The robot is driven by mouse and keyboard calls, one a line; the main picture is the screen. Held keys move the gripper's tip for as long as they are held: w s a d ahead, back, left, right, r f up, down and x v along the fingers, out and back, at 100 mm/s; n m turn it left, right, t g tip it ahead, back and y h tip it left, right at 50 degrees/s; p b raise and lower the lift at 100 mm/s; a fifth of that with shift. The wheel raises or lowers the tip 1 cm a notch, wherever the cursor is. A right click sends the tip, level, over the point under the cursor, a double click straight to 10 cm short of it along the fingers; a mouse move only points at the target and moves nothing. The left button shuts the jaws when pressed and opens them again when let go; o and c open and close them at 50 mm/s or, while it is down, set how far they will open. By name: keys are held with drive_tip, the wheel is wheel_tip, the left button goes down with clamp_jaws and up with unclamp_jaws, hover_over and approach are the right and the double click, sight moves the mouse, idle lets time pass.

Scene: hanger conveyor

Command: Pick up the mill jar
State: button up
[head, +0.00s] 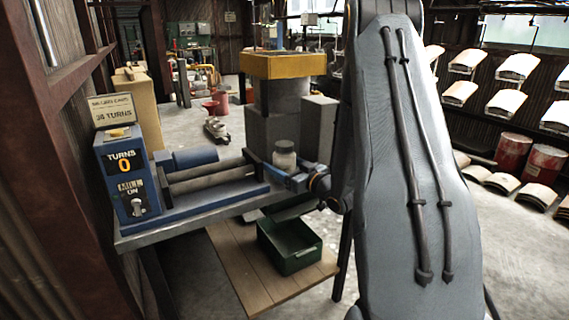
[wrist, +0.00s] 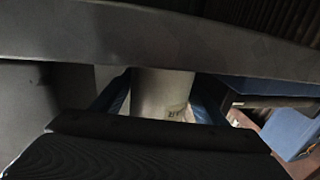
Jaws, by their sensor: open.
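The mill jar (head: 284,158), a pale grey cylinder with a lid, stands upright at the right end of the blue roller machine (head: 215,199). In the wrist view the jar (wrist: 158,92) shows as a pale cylinder with partial dark lettering low on its right side. My gripper (head: 290,177) is at the jar, reaching in from the right. In the wrist view my gripper (wrist: 160,103) is open, with one blue finger on each side of the jar. A narrow gap shows at the left finger; contact on the right is unclear. Dark parts hide the jar's ends.
The machine's counter box (head: 125,175) reads TURNS 0, below a sign reading 35 TURNS (head: 111,109). A green bin (head: 289,245) sits on a wooden shelf (head: 245,270) below. A grey block (head: 319,128) and a yellow-topped pillar (head: 283,65) stand close behind the jar.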

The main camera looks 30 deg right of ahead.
drive_tip(key=shift+x, duration=1.05)
drive_tip(key=c, duration=1.4)
drive_tip(key=shift+r, duration=0.1)
drive_tip(key=shift+c, duration=0.8)
drive_tip(key=shift+r, duration=0.1)
